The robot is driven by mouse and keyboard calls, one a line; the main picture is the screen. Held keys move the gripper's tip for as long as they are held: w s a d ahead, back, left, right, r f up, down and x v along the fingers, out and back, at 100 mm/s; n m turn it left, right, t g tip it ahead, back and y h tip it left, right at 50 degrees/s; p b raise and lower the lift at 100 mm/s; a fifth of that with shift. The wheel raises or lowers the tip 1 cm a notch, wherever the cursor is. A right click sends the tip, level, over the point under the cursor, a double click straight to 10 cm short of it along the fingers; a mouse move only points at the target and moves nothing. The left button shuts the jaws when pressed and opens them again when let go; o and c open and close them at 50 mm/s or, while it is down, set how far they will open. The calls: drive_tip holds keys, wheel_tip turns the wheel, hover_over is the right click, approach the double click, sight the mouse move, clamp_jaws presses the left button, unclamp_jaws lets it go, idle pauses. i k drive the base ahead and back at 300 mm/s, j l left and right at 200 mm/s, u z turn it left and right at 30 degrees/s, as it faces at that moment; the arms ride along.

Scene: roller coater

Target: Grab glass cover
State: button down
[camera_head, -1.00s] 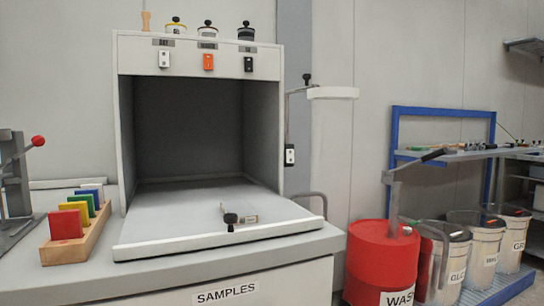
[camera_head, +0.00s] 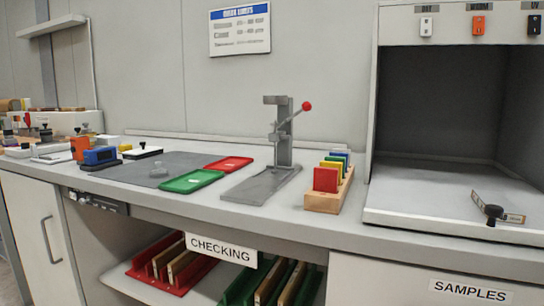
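I cannot clearly make out a glass cover. A small clear, glass-like piece (camera_head: 158,172) lies on the grey mat (camera_head: 140,178) on the bench; it is too small to tell what it is. A white flat block with a black knob (camera_head: 142,152) stands at the back of the mat. My gripper is not in view.
Green (camera_head: 193,181) and red (camera_head: 229,163) trays lie beside a grey lever press (camera_head: 284,140). A wooden rack (camera_head: 325,201) holds coloured plates. The booth (camera_head: 440,205) stands at right. Blue (camera_head: 100,156) and orange (camera_head: 80,147) devices stand at left. Shelves below hold more racks.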

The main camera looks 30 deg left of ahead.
sight(159, 172)
drive_tip(key=u, duration=2.05)
drive_tip(key=i+j+z, duration=0.2)
drive_tip(key=i+j, duration=0.05)
